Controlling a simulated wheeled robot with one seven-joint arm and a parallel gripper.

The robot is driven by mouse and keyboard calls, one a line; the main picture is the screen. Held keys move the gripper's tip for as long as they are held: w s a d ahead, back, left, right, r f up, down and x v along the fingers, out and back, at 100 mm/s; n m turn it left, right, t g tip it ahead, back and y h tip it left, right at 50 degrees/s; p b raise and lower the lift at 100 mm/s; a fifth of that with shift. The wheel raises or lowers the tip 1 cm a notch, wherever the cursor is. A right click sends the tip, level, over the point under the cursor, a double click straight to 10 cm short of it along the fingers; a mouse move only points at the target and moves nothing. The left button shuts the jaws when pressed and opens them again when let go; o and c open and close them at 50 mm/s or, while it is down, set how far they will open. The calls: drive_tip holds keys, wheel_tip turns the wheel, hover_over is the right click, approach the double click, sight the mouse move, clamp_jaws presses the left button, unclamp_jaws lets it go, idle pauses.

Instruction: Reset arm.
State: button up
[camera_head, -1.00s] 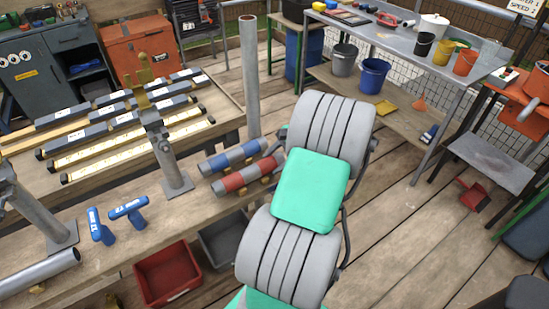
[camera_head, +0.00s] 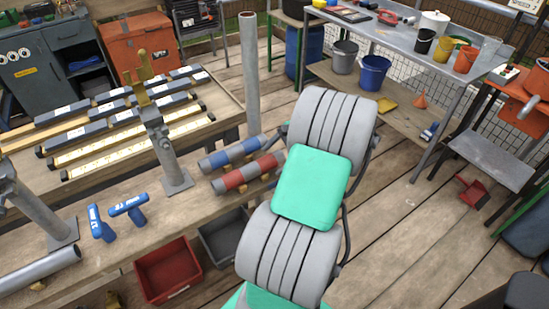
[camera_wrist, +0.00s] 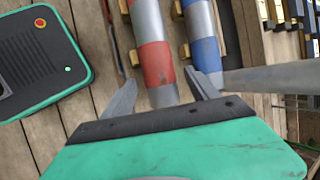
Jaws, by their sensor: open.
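My gripper (camera_wrist: 160,77) shows in the wrist view with its two grey fingers spread apart. It is open, and no held object shows between the fingers. Beyond the fingers lie a red-and-grey tube (camera_wrist: 157,62) and a blue-and-grey tube (camera_wrist: 206,52), which appear apart from them. In the head view my grey and green arm is folded in the middle, and the gripper is hidden. The red-and-grey tube (camera_head: 234,181) and the blue-and-grey tube (camera_head: 213,161) lie on the wooden bench (camera_head: 95,262) to the left of my arm.
A metal post (camera_head: 250,75) stands just behind the tubes; it crosses the right of the wrist view (camera_wrist: 270,78). A red bin (camera_head: 168,270) sits below.

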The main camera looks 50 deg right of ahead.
drive_tip(key=p+v, duration=0.1)
drive_tip(key=v, duration=0.6)
drive_tip(key=s+a+f+n+g, duration=0.4)
drive_tip(key=s+a+f+n, duration=0.3)
drive_tip(key=s+f, duration=0.3)
drive_tip(key=w+a+r+n+h+p, duration=0.1)
drive_tip(key=w+a+r+n, duration=0.3)
drive_tip(key=a, duration=0.6)
drive_tip(key=w+a+r+n+h+p, duration=0.1)
drive_tip(key=w+a+r+n, duration=0.2)
drive_tip(key=a+r+n, duration=0.2)
drive_tip(key=w+a+r+n+t+h+p, duration=0.1)
drive_tip(key=w+a+r+n, duration=0.3)
drive_tip(key=a+r, duration=0.5)
drive_tip(key=a+p, duration=0.1)
drive_tip(key=a, duration=0.5)
drive_tip(key=shift+w+a, duration=0.4)
